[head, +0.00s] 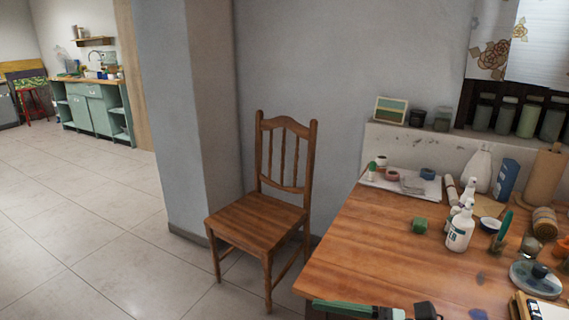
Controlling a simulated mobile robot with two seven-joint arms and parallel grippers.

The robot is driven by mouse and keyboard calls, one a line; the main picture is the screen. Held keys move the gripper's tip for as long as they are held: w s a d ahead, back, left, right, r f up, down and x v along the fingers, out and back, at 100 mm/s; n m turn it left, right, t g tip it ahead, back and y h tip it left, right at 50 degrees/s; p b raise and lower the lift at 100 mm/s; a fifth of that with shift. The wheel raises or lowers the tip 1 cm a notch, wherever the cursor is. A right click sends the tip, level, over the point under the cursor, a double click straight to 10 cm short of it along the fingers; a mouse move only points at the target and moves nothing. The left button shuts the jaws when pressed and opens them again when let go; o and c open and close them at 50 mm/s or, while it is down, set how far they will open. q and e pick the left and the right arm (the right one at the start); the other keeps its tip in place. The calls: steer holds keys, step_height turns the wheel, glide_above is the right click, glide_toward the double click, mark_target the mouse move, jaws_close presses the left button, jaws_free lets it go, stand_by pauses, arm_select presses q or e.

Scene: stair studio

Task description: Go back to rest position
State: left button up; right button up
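Neither of my grippers can be made out in the head view. A green and black object (345,308) and a black piece (426,311) show at the bottom edge, cut off by the frame. I cannot tell what they are.
A wooden chair (262,216) stands by the wall, left of a cluttered wooden table (370,250). Tiled floor (100,215) is open at left, towards green cabinets (92,108).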

steer(key=w+d+f+m+t+h, duration=0.1)
steer(key=d+f+m+t+h, duration=0.35)
steer(key=m, duration=1.15)
steer(key=w+d+f+m+t+h, duration=0.15)
steer(key=f+m+t+h, duration=0.45)
steer(key=m, duration=1)
steer(key=s+f+m+g+h, duration=0.3)
steer(key=s+f+m+g, duration=0.3)
steer(key=s+f+m, duration=0.9)
arm_select(q)
step_height(320, 180, up, 12)
steer(key=s+a+p, duration=0.2)
steer(key=a+p, duration=0.1)
steer(key=p, duration=1.3)
steer(key=shift+n+y, duration=0.4)
arm_select(e)
steer(key=d+r+m, duration=0.2)
steer(key=d+r, duration=0.1)
steer(key=r, duration=0.8)
steer(key=shift+s+d+g+h, duration=0.15)
steer(key=shift+s+g+h, duration=0.2)
steer(key=shift+h, duration=0.1)
